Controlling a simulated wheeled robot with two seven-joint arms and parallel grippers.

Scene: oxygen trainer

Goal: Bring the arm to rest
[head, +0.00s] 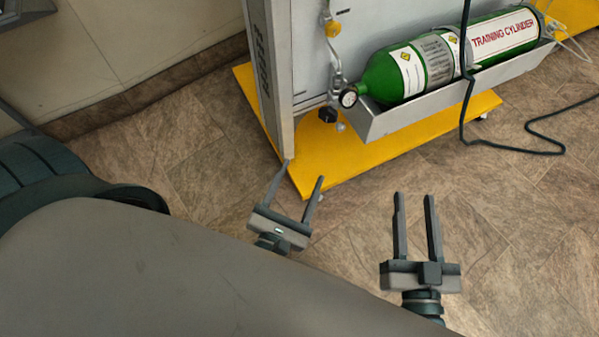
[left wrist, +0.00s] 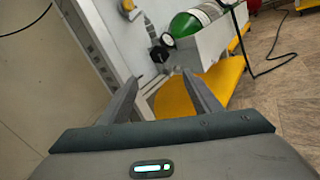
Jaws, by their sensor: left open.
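My left gripper (head: 300,178) is open and empty, above the floor in front of the yellow base of the trainer. In the left wrist view its two fingers (left wrist: 160,80) reach toward the grey post and the yellow base with nothing between them. My right gripper (head: 415,197) is in the head view to the right, fingers apart and empty over the bare floor. The green training cylinder (head: 410,72) lies in a grey metal tray (head: 460,94) on the trainer, with a round gauge (head: 348,98) at its left end.
The trainer's yellow base (head: 350,160) and upright grey post (head: 270,80) stand just beyond my left gripper. A dark cable (head: 500,147) hangs down and runs over the floor at the right. A wall (head: 130,45) is at the left. The floor (head: 500,230) around my right gripper is clear.

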